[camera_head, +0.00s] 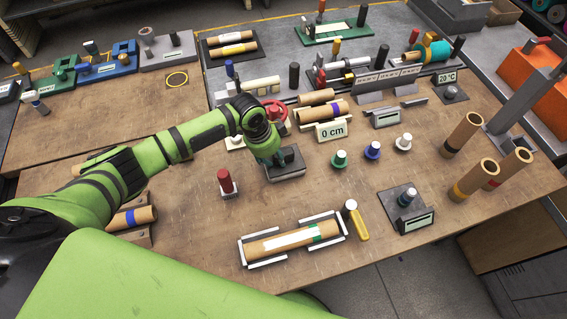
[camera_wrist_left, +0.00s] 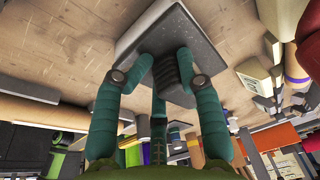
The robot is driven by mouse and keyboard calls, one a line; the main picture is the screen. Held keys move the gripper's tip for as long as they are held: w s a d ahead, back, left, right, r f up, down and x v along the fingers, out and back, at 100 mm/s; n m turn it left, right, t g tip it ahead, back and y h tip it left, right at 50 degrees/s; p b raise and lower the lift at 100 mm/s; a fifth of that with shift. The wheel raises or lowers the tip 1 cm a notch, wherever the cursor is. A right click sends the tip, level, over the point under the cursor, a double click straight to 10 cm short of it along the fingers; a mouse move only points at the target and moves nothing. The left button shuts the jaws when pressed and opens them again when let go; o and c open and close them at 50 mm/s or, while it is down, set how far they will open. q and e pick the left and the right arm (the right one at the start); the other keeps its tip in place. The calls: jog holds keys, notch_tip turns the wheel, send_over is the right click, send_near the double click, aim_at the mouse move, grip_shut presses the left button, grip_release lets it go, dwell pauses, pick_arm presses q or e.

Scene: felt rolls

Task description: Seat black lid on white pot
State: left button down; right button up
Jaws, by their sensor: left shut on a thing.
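My left gripper (camera_head: 268,158) is low over a small grey plate (camera_head: 287,174) on the bench. In the left wrist view its teal fingers (camera_wrist_left: 163,75) close around a black ribbed piece (camera_wrist_left: 177,72) that stands at the grey plate (camera_wrist_left: 215,62). I cannot tell for sure whether this piece is the black lid. In the head view a black block (camera_head: 291,154) shows just right of the fingers. A small white pot-like piece (camera_head: 403,143) stands further right, apart from the gripper. My right gripper is not in view.
A red-topped piece (camera_head: 225,181) stands left; a cradled roll (camera_head: 290,241) lies in front.

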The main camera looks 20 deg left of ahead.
pick_arm(q)
jog(key=shift+f, duration=0.15)
jog(key=c, duration=0.7)
grip_release()
jog(key=shift+c, duration=0.9)
jog(key=shift+s, duration=0.1)
jog(key=shift+c, duration=0.8)
